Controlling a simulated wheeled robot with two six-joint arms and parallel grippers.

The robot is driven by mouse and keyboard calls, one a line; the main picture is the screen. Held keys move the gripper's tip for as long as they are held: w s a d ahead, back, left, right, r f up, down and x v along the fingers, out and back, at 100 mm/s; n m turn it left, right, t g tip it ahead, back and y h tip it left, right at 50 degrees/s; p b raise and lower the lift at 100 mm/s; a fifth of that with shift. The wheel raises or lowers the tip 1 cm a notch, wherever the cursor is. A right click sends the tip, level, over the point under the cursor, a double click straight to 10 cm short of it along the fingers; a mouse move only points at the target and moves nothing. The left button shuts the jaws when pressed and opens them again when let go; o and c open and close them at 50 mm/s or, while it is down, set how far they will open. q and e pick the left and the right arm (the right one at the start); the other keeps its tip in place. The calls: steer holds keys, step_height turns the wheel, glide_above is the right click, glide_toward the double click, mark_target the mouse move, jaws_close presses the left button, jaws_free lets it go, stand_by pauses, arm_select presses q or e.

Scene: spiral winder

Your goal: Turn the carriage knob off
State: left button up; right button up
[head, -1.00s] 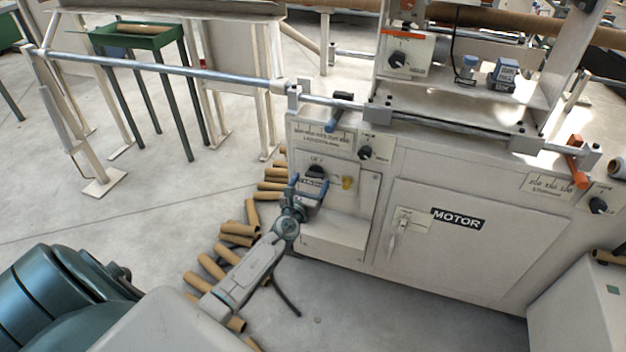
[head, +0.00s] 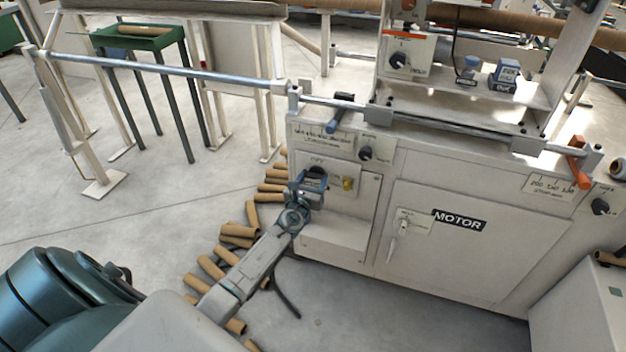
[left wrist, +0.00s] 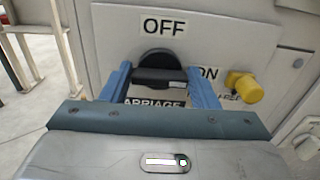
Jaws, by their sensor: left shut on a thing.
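The carriage knob (head: 317,171) is black and sits on the front panel at the machine's left end. In the left wrist view the knob (left wrist: 160,72) has its bar lying about level, with a white mark at its right end on the side of the ON label (left wrist: 209,73). The OFF label (left wrist: 164,27) is above it. My left gripper (head: 308,186) is shut on the knob, with its blue fingers (left wrist: 160,84) at the bar's left and right ends. The CARRIAGE label below is partly hidden by the gripper. My right gripper is not in view.
A yellow knob (left wrist: 244,88) sticks out just right of the carriage knob. A smaller black knob (head: 365,153) is above right. The MOTOR door (head: 470,260) with its handle is farther right. Cardboard tubes (head: 238,231) lie on the floor beside my left arm.

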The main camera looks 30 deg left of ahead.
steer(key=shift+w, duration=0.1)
arm_select(q)
steer(key=shift+n+b, duration=0.3)
steer(key=shift+n, duration=0.2)
steer(key=shift+f+n, duration=0.1)
steer(key=shift+n, duration=0.3)
steer(key=n+b, duration=0.2)
steer(key=n, duration=0.3)
steer(key=shift+a, duration=0.15)
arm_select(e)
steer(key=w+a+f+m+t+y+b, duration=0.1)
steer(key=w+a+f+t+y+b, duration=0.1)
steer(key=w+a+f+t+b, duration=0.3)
arm_select(q)
steer(key=shift+s+a+f+n, duration=0.1)
steer(key=shift+n, duration=2.75)
steer(key=shift+f+n, duration=0.1)
steer(key=shift+n, duration=2.75)
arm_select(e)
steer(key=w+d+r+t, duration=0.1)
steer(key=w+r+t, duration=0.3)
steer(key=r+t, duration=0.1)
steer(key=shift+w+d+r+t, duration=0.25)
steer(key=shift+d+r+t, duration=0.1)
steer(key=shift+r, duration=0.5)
